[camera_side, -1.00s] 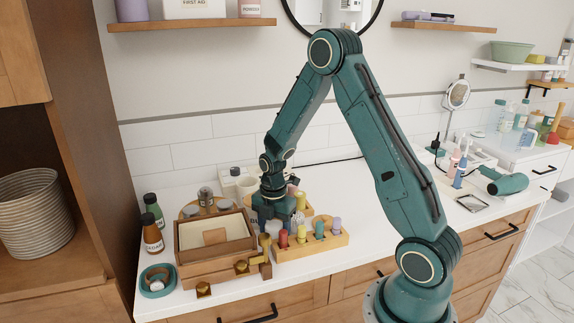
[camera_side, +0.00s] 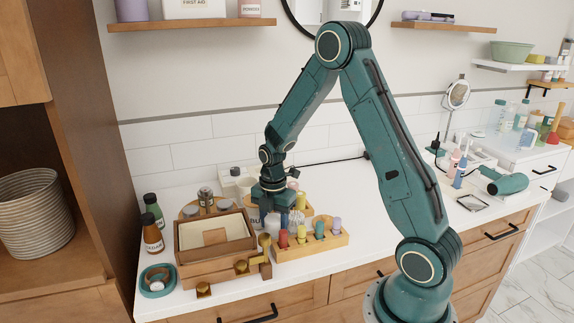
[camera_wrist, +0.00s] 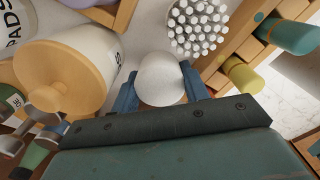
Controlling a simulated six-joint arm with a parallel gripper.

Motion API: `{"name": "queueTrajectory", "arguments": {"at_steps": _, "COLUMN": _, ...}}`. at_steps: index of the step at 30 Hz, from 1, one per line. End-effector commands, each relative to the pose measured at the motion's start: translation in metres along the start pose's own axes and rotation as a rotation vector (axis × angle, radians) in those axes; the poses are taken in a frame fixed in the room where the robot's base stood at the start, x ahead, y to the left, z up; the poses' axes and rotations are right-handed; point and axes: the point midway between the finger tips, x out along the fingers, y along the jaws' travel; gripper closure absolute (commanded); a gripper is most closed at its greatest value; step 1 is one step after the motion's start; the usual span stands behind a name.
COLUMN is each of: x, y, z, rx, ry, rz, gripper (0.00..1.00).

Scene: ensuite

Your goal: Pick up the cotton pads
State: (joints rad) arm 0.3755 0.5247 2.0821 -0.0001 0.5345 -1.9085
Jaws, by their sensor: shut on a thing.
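My gripper (camera_wrist: 158,90) has its blue fingers closed on the two sides of a white rounded piece (camera_wrist: 160,78) in the wrist view. I cannot tell for sure whether this piece is the cotton pads. A white jar lettered "PADS" (camera_wrist: 17,25) is cut off at the top left of that view. In the side view my gripper (camera_side: 276,222) points down just behind the wooden rack, and the held piece cannot be made out there.
A white jar with a wooden lid (camera_wrist: 65,82) lies close left of my fingers. A cup of white cotton buds (camera_wrist: 197,22) is close at the upper right. A rack of coloured bottles (camera_side: 310,243) and a wooden box (camera_side: 215,262) stand in front. The counter right of the rack is clearer.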

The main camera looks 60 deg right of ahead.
Motion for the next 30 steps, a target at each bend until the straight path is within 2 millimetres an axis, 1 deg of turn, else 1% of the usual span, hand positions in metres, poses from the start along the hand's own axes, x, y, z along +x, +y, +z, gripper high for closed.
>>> {"name": "queueTrajectory", "arguments": {"at_steps": 8, "x": -0.049, "y": 0.001, "z": 0.0, "rx": 0.0, "ry": -0.002, "rz": 0.007, "gripper": 0.77}}
{"name": "queueTrajectory", "arguments": {"at_steps": 15, "x": -0.103, "y": 0.001, "z": 0.0, "rx": 0.0, "ry": -0.002, "rz": 0.006, "gripper": 0.77}}
{"name": "queueTrajectory", "arguments": {"at_steps": 21, "x": -0.142, "y": 0.001, "z": 0.0, "rx": 0.0, "ry": -0.002, "rz": 0.005, "gripper": 0.77}}
{"name": "queueTrajectory", "arguments": {"at_steps": 27, "x": -0.167, "y": 0.0, "z": 0.0, "rx": 0.0, "ry": -0.001, "rz": 0.002, "gripper": 0.77}}
{"name": "queueTrajectory", "arguments": {"at_steps": 30, "x": -0.173, "y": 0.0, "z": 0.0, "rx": 0.0, "ry": 0.0, "rz": 0.0, "gripper": 0.77}}
